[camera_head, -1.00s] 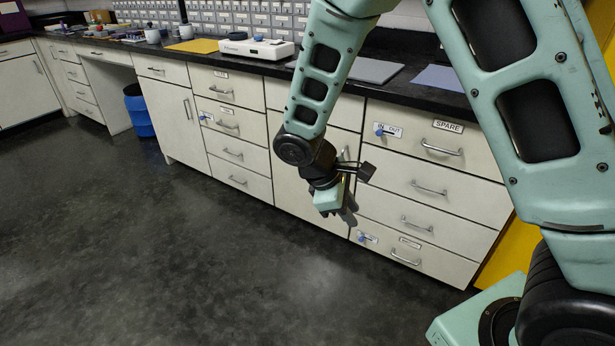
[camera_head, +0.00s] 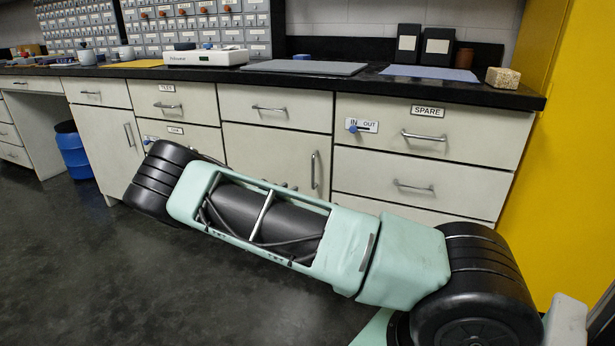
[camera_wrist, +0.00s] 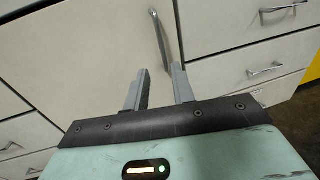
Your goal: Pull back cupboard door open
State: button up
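The middle cupboard door (camera_head: 262,150) is a cream panel below a drawer and looks shut. Its vertical metal handle (camera_head: 315,170) is near its right edge. In the wrist view the same door (camera_wrist: 95,45) fills the upper left, and its handle (camera_wrist: 160,38) runs down toward my fingertips. My gripper (camera_wrist: 160,70) is open, with a gap between its two grey fingers. The handle's lower end appears in line with this gap; I cannot tell whether it lies between the fingers. In the head view my arm hides the gripper and the door's lower part.
Drawers with bar handles, one labelled SPARE (camera_head: 428,111), flank the door on the right. Another cupboard door (camera_head: 100,122) is at the left. The black worktop (camera_head: 385,88) overhangs above. A blue bin (camera_head: 72,150) stands farther left. The dark floor (camera_head: 80,260) at left is clear.

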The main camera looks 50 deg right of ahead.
jog(key=b, duration=0.4)
send_over(313, 186)
jog(key=shift+w+d, duration=0.25)
jog(key=shift+a, duration=0.1)
grip_shut()
